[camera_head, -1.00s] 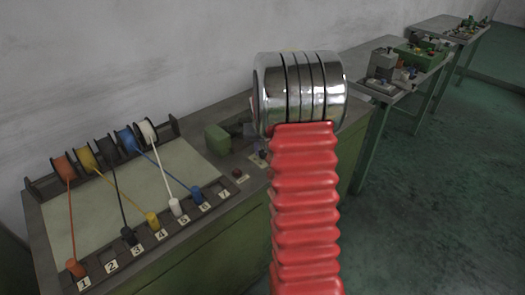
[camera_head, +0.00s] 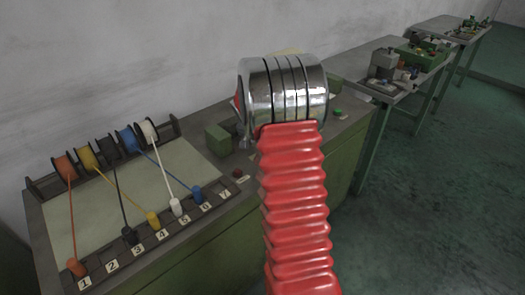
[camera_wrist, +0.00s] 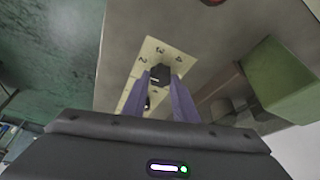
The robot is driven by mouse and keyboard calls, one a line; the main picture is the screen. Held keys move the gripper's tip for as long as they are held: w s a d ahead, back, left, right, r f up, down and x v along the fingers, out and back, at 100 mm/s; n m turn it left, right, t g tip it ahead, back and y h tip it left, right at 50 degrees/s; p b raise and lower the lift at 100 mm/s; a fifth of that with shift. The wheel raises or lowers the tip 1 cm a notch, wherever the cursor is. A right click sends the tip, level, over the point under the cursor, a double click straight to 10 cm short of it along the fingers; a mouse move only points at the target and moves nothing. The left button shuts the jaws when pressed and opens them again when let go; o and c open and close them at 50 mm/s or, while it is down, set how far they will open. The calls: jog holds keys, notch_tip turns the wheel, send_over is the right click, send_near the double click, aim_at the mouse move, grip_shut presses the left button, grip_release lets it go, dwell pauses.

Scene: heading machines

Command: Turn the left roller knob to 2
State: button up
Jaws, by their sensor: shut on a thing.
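In the wrist view, a black knob (camera_wrist: 160,74) stands on a pale yellow plate (camera_wrist: 131,88) with printed numbers; 3 and 4 are readable beside it. My gripper (camera_wrist: 163,82) has its two purple fingers closed around this knob. Another dark part (camera_wrist: 148,103) shows partly behind the left finger; I cannot tell if it is a second knob. The direction the held knob points is not clear. In the head view, my red arm and chrome wrist hide the gripper and the knob.
A green block (camera_head: 218,140) and a red button (camera_head: 237,173) are on the bench left of my arm. A green button (camera_head: 338,113) is to its right. Colored wire spools (camera_head: 105,145) stand at the left. Another bench (camera_head: 390,90) is farther back.

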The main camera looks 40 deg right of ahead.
jog(key=shift+m, duration=0.3)
jog(key=o, duration=1)
jog(key=shift+o, duration=0.2)
jog(key=v, duration=1.3)
jog(key=shift+w+r, duration=0.2)
jog(key=shift+r, duration=0.15)
jog(key=shift+a, duration=0.1)
